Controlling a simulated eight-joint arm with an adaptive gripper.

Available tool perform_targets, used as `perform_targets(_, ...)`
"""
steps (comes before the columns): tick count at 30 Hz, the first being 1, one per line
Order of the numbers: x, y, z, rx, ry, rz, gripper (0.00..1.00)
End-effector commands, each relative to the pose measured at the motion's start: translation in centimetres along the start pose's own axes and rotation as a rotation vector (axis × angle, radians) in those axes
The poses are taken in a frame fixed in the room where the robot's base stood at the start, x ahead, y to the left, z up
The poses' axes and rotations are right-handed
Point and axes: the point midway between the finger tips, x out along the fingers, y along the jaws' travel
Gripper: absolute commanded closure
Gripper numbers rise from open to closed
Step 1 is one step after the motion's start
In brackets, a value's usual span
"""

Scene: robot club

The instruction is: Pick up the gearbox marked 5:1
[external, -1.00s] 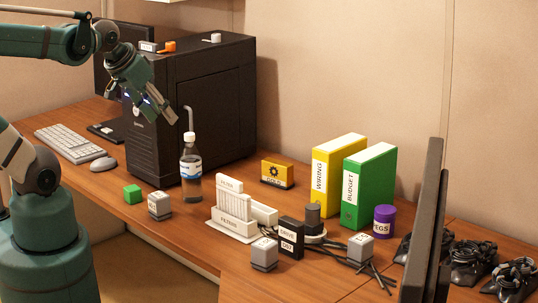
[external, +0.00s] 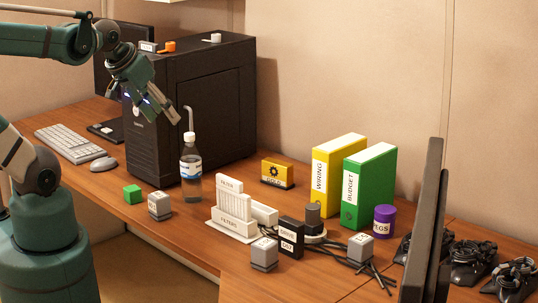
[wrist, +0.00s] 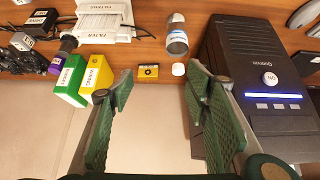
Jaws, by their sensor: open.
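Several small grey gearbox-like blocks with white labels are in the external view. One grey block (external: 160,206) sits near the table's front edge by a green cube. A second grey block (external: 264,254) is in front of the filter rack, and a third grey block (external: 360,248) is by the purple tin. Another grey block (external: 148,46) lies on top of the black tower. Their markings are too small to read, so I cannot tell which says 5:1. My gripper (external: 158,117) is open and empty, high in front of the tower; its spread fingers show in the wrist view (wrist: 160,72).
The black computer tower (external: 215,110) stands close beside my gripper. A bottle with a straw (external: 190,168), a filter rack (external: 236,216), a yellow binder (external: 332,185) and a green binder (external: 362,190) stand on the table. Dark cables (external: 372,270) lie at right. The keyboard (external: 70,143) is at left.

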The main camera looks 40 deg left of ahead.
Motion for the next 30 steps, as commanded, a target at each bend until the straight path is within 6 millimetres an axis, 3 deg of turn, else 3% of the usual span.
perform_targets(8,1.1,2.0,-1.7,-0.099,-0.020,0.044,0.52)
perform_targets(30,6.9,12.0,-7.2,-0.549,-0.180,0.210,0.52)
